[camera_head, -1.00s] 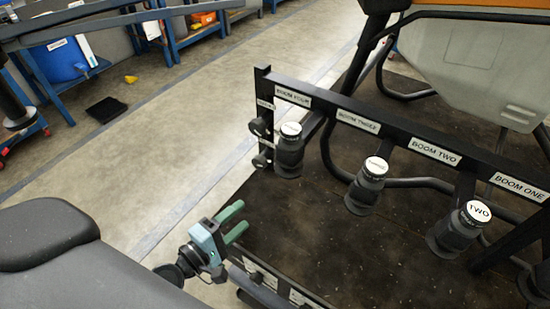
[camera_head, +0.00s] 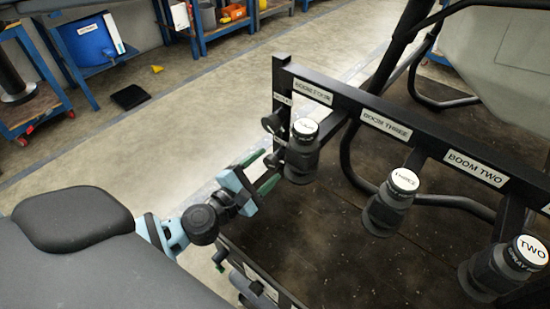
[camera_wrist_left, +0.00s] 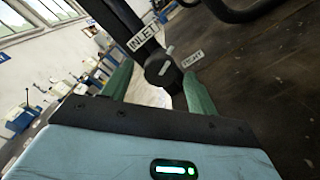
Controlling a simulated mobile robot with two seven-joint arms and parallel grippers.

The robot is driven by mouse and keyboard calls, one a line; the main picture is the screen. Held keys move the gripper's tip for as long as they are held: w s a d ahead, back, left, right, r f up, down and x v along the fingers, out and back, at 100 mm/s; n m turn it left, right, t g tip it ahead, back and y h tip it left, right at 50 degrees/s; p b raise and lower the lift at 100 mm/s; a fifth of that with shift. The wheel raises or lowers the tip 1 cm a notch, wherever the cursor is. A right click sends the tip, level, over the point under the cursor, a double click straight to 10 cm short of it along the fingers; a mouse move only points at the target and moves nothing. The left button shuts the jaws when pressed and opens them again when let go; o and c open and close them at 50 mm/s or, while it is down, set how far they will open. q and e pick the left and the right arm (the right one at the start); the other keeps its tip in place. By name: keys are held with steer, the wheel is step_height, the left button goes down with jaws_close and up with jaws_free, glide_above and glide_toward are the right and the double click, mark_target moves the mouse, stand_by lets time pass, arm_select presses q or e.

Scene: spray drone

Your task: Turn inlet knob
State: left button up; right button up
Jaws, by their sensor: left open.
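The inlet knob is a round black knob with a pale pointer mark; in the left wrist view the inlet knob (camera_wrist_left: 162,70) lies ahead, between my two green fingers, below a white INLET label (camera_wrist_left: 142,38). In the head view the inlet knob (camera_head: 272,122) is at the left end of the black frame. My left gripper (camera_head: 265,170) is open, with its fingers pointing at the frame's left end, below the knob. I see no contact with the knob.
Black boom valves with white caps, including THREE (camera_head: 388,202) and TWO (camera_head: 505,268), hang along the black labelled frame (camera_head: 345,110). Open floor lies to the left.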

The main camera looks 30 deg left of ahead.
mark_target(269, 165)
arm_select(q)
steer(key=shift+w+d, duration=0.15)
steer(key=shift+w, duration=0.9)
steer(key=shift+w+d, duration=0.15)
steer(key=shift+w, duration=0.9)
steer(key=shift+c, duration=0.5)
steer(key=c, duration=0.9)
